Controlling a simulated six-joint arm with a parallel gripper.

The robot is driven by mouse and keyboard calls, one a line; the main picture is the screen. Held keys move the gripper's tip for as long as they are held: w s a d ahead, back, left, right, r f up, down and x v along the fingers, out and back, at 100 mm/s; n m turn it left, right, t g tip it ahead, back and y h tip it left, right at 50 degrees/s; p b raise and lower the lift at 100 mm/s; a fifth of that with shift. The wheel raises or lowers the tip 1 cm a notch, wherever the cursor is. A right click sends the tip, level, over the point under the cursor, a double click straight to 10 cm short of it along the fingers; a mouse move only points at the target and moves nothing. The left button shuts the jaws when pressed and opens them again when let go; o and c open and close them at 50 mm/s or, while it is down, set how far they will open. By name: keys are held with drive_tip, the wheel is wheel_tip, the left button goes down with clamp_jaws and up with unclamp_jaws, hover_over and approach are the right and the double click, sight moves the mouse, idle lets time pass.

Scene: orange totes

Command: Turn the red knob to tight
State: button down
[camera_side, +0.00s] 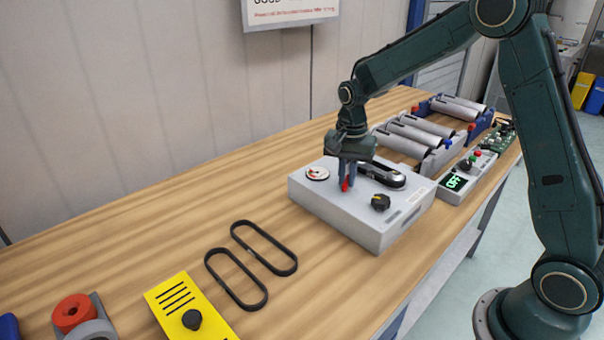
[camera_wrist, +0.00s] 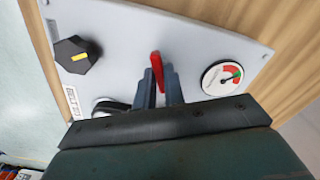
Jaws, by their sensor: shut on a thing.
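The red knob (camera_wrist: 157,66) is on top of a light grey box (camera_side: 336,217). It also shows as a small red piece below my gripper in the side view (camera_side: 345,185). My gripper (camera_wrist: 163,82) points down at the box, with its two fingers shut on the red knob. The fingers hide part of the knob. A round gauge (camera_wrist: 222,78) with red and green zones sits beside the knob; its needle lies over the coloured zones. The gauge also shows in the side view (camera_side: 317,173).
A black knob with a yellow mark (camera_side: 380,202) and a black-and-grey part (camera_side: 382,175) are on the same box. A grey unit with an OFF display (camera_side: 455,182) and rollers (camera_side: 418,130) stand beyond. Black belts (camera_side: 265,250) and a yellow plate (camera_side: 186,305) lie nearer.

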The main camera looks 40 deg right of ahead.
sight(347, 180)
drive_tip(key=m, duration=0.5)
drive_tip(key=shift+r, duration=0.1)
drive_tip(key=shift+m, duration=0.3)
drive_tip(key=c, duration=1.5)
unclamp_jaws()
wheel_tip(347, 180, up, 14)
drive_tip(key=shift+f, duration=0.1)
